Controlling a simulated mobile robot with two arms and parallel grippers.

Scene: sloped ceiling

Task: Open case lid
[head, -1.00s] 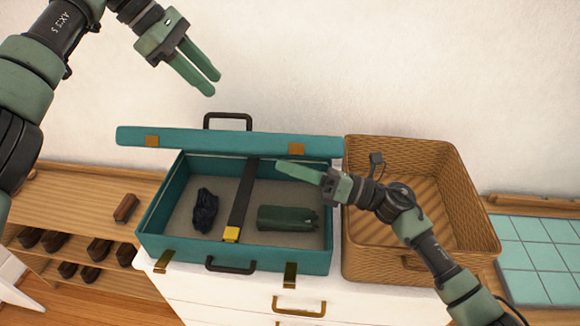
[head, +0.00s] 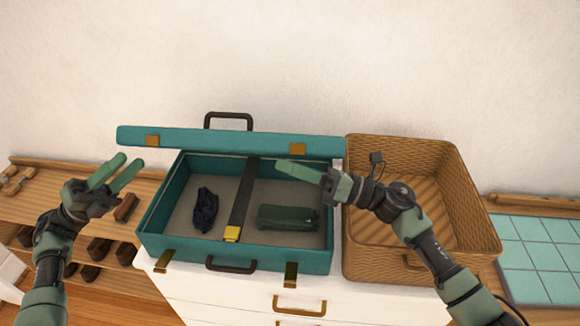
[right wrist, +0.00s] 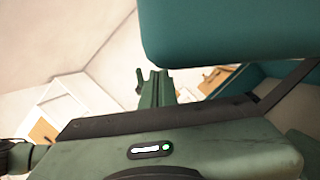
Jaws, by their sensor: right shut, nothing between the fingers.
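The teal case (head: 165,215) sits on a white dresser with its lid (head: 225,139) raised at the back. The lid's edge also shows large in the right wrist view (right wrist: 235,35). Inside lie a dark crumpled cloth (head: 205,209), a dark green rolled item (head: 287,217) and a black strap with a yellow buckle (head: 240,205). My right gripper (head: 280,166) is shut and empty, over the case's right part just below the lid; in the head view I cannot tell whether it touches the lid. My left gripper (head: 131,168) is open and empty, left of the case.
A wicker basket (head: 460,215) stands right of the case on the white dresser (head: 225,305). A wooden shelf (head: 75,195) with several brown shoes is at left. A teal tiled surface (head: 540,260) is at far right. A wall is behind.

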